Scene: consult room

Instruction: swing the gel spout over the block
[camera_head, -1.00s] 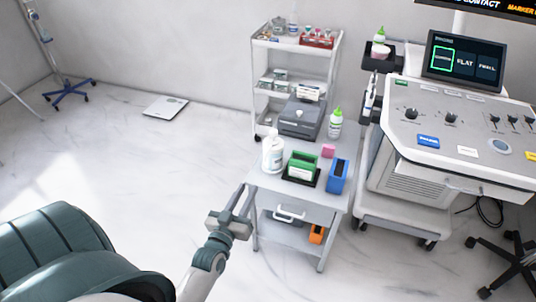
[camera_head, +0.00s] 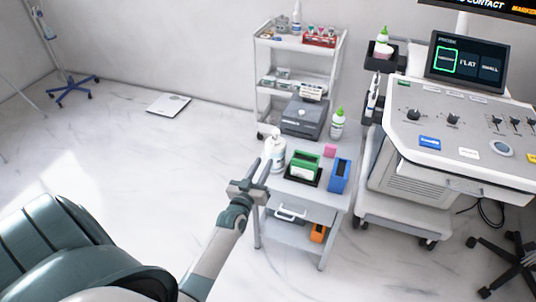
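A white pump bottle (camera_head: 277,155), which looks like the gel dispenser, stands on the left rear of the small grey cart top; its spout is too small to make out clearly. My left gripper (camera_head: 259,168) is at the cart's left edge, just in front of the bottle, and overlaps its lower left in the picture. Its fingers look apart with nothing between them; I cannot tell whether they touch the bottle. My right gripper is not in view.
A green-capped bottle (camera_head: 337,123) and a grey device (camera_head: 303,118) stand behind the blocks. A white shelf trolley (camera_head: 257,85) is at the back. The ultrasound console (camera_head: 470,125) stands close on the right.

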